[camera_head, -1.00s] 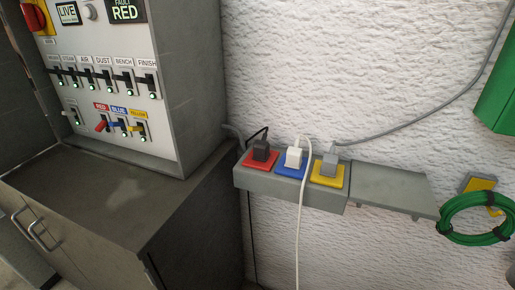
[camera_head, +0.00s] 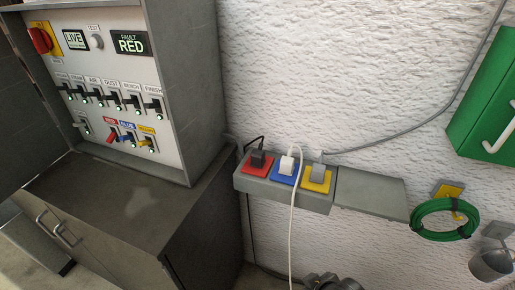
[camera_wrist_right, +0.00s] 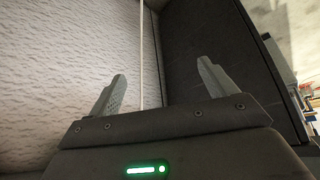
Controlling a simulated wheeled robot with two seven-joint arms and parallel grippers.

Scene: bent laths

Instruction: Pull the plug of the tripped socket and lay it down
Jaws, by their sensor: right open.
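A dark plug (camera_head: 258,158) sits in the red socket (camera_head: 250,170), a white plug (camera_head: 287,164) in the blue socket (camera_head: 283,179), and a grey plug (camera_head: 318,171) in the yellow socket (camera_head: 314,187). The panel display (camera_head: 129,43) reads FAULT RED. The red lever (camera_head: 111,137) sits beside the blue and yellow ones. My right gripper (camera_wrist_right: 161,83) shows in the right wrist view, open and empty. A pale cord (camera_wrist_right: 141,50) runs behind the gap between its fingers, with no visible contact. My left gripper is out of view.
An empty grey shelf (camera_head: 372,195) adjoins the sockets on the right. A coiled green cable (camera_head: 447,236) hangs beyond it. The white cord (camera_head: 292,225) hangs in front of the socket strip. The cabinet (camera_head: 190,90) stands to the left.

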